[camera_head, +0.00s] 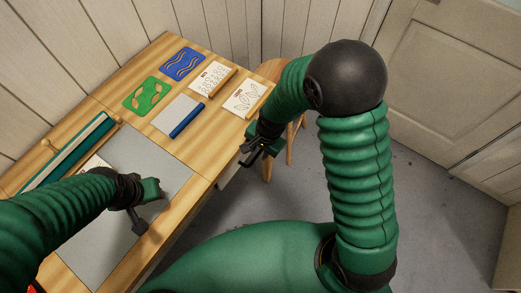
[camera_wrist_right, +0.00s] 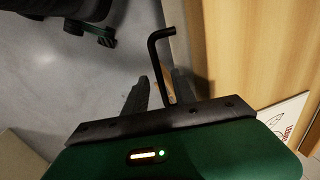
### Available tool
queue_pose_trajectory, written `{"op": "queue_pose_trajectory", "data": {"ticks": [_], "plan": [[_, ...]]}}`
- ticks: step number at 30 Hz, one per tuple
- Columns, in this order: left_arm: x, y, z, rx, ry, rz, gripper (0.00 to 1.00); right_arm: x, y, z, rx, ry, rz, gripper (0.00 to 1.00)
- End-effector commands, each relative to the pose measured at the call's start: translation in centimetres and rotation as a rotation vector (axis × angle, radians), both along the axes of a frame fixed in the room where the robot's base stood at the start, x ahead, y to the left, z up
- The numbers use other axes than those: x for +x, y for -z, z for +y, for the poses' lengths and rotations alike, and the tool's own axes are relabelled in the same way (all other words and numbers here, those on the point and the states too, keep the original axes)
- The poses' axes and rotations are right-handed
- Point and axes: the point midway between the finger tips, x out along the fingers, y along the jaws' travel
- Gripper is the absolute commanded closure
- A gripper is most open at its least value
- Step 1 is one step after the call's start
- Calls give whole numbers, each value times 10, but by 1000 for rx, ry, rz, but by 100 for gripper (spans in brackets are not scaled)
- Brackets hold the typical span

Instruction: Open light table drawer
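The wooden table (camera_head: 205,165) has a grey panel (camera_head: 165,165) set in its top. Its drawer front is mostly hidden below the front edge. A black bent bar (camera_wrist_right: 160,62), seemingly the drawer handle, sticks out beside the wood in the right wrist view. My right gripper (camera_head: 255,158) is at the table's front edge, near the right end. In the wrist view its dark fingers (camera_wrist_right: 160,90) stand apart with the bar between them; contact is unclear. My left gripper (camera_head: 143,220) hangs over the grey panel, and its opening cannot be made out.
A blue card (camera_head: 182,64), a green card (camera_head: 147,96), printed sheets (camera_head: 211,77) and a blue stick (camera_head: 187,121) lie on the tabletop. A wooden stool (camera_head: 272,70) stands past the table's right end. The grey floor (camera_head: 425,205) toward the door (camera_head: 455,80) is clear.

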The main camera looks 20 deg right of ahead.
Motion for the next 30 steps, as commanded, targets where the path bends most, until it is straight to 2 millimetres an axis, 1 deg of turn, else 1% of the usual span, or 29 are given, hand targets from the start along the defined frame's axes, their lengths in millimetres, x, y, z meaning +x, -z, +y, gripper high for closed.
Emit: {"op": "queue_pose_trajectory", "data": {"ticks": [5,12,30], "plan": [[0,0,0,0,-1,0,64,0,0,-2,3,0,0,68],[0,0,0,0,-1,0,64,0,0,-4,4,1,0,100],[0,0,0,0,-1,0,64,2,-1,-3,2,1,-6,100]]}}
